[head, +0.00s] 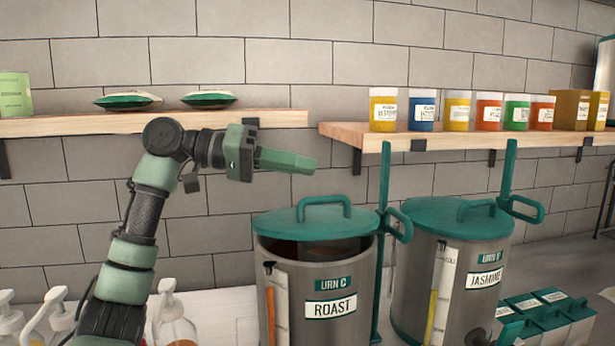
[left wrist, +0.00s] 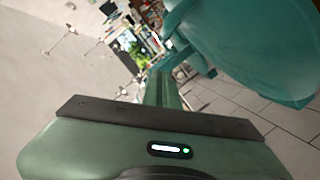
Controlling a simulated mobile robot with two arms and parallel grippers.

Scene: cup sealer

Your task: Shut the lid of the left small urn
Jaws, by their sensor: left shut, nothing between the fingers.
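The left small urn (head: 312,300) is a grey metal drum labelled URN C, ROAST. Its teal lid (head: 305,222) with a loop handle sits over the top, and a dark gap shows under its front edge, so it is partly open. My left gripper (head: 312,165) is shut and empty, above the lid's handle and apart from it in the picture. In the left wrist view the closed fingers (left wrist: 162,90) point away, and a large teal surface, seemingly the lid (left wrist: 255,45), fills the upper right. My right gripper is not in view.
The urn labelled JASMINE (head: 435,300) stands close on the right, its lid down. A shelf (head: 350,134) with several jars hangs above, and another shelf (head: 60,124) is behind my arm. Pump bottles (head: 172,320) stand at the lower left, and teal boxes (head: 545,318) at the lower right.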

